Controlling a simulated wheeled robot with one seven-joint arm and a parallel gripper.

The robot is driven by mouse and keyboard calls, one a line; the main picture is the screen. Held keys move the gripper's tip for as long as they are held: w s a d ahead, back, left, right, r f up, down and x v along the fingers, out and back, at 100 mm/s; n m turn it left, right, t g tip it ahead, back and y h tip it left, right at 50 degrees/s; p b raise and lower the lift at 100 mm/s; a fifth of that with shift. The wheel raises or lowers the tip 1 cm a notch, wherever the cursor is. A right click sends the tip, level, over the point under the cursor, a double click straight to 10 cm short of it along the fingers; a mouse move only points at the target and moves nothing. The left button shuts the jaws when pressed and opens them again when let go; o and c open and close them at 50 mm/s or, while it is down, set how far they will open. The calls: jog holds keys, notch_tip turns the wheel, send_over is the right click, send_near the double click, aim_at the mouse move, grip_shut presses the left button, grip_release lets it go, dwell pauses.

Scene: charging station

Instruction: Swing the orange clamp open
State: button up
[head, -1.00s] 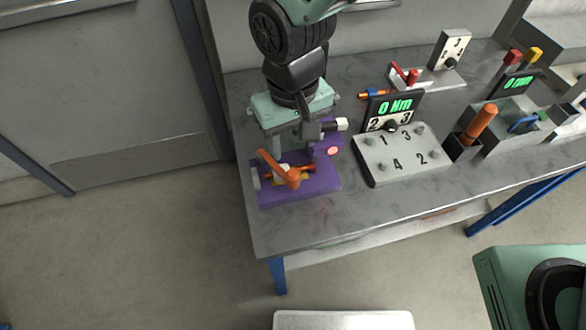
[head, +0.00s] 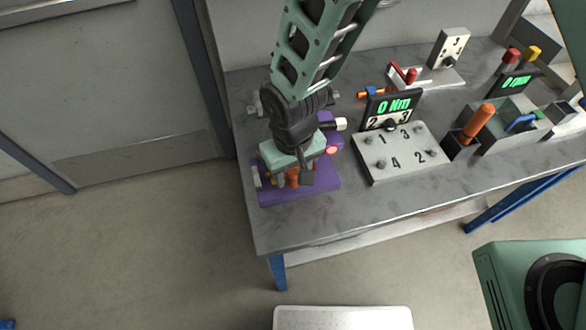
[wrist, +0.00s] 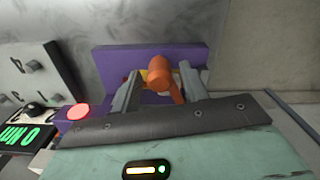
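The orange clamp (wrist: 160,72) sits on a purple base (wrist: 115,62) in the wrist view. Its rounded end faces the camera, and a thin orange part runs down to the right behind it. In the head view, only a bit of the clamp (head: 292,178) shows under my gripper, above the purple base (head: 328,182). My gripper (wrist: 161,76) is open, with one grey finger on each side of the clamp. I cannot tell whether either finger touches it. My gripper's palm hides the lower part of the clamp.
A red-lit button (wrist: 77,111) is beside the base. A numbered peg board (head: 400,158) and a "0 Nm" display (head: 394,104) stand to the right. An orange-handled tool (head: 480,121) stands in a dark holder. The bench front edge is close to the base.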

grip_shut()
jog(key=shift+s+a, duration=0.1)
jog(key=shift+s+a+m+p, duration=0.3)
jog(key=shift+s+a+m, duration=0.15)
jog(key=shift+m, duration=0.25)
jog(key=a+m+p, duration=0.1)
jog(key=a+m, duration=0.1)
jog(key=s+a+m, duration=0.1)
jog(key=a+m, duration=0.1)
jog(key=a+m+p, duration=0.1)
jog(key=a+m, duration=0.1)
jog(key=shift+s+r+p, duration=0.1)
jog(key=shift+s+p, duration=0.25)
jog(key=shift+s, duration=0.05)
jog(key=shift+w+a+m+p, duration=0.15)
jog(key=shift+a+m+p, duration=0.2)
jog(key=shift+a+m, duration=0.7)
jog(key=shift+w+a+m+p, duration=0.1)
jog(key=shift+a+m+p, duration=0.25)
jog(key=shift+a+m, duration=0.7)
